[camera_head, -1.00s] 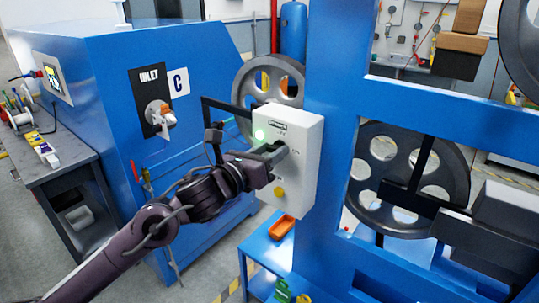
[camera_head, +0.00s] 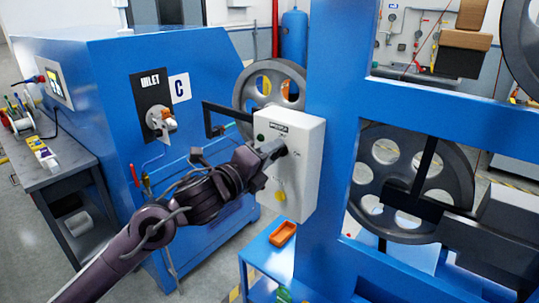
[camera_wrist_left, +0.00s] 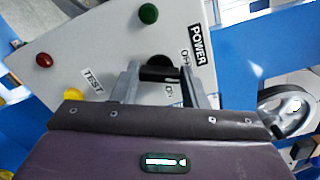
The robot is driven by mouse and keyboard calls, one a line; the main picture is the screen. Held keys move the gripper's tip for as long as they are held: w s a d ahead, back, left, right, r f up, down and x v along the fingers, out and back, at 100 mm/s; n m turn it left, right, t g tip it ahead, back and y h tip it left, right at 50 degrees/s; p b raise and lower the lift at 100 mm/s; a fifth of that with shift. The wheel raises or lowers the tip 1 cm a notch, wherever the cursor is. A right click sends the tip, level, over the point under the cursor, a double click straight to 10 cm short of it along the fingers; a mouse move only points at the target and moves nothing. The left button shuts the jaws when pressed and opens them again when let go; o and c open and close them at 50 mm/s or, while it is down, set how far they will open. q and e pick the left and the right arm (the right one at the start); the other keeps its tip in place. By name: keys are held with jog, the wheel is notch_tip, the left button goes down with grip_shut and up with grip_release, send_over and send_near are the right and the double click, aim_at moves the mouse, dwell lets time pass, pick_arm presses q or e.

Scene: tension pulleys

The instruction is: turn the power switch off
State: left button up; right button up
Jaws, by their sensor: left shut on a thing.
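The white control box (camera_head: 306,185) is fixed to the blue frame in the head view. My left gripper (camera_head: 276,150) is at the upper part of its front face. In the left wrist view the left gripper (camera_wrist_left: 160,75) is shut on the black power switch (camera_wrist_left: 158,73), between its two fingers. The POWER label (camera_wrist_left: 199,44) and the OFF marking (camera_wrist_left: 186,60) are beside the switch. The green lamp (camera_wrist_left: 148,14) is dark; it also shows in the head view (camera_head: 261,137). My right gripper is not in view.
A red button (camera_wrist_left: 44,60), a TEST label (camera_wrist_left: 92,80) and a yellow button (camera_wrist_left: 73,95) share the panel. A blue cabinet with an INLET valve (camera_head: 160,120) stands left. An orange tray (camera_head: 282,234) lies on a blue stand below the box.

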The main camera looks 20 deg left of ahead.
pick_arm(q)
jog(key=n, duration=0.4)
jog(key=shift+f+n+p, duration=0.1)
jog(key=shift+n+p, duration=0.3)
dwell(0.4)
jog(key=o, duration=1)
jog(key=shift+s+a+f, duration=0.2)
jog(key=shift+s+a, duration=0.05)
jog(key=shift+s, duration=0.2)
jog(key=b+v, duration=0.2)
jog(key=v, duration=0.4)
jog(key=shift+s+r+b, duration=0.15)
jog(key=shift+s+b, duration=0.2)
jog(key=shift+s, duration=0.05)
jog(key=shift+a, duration=0.1)
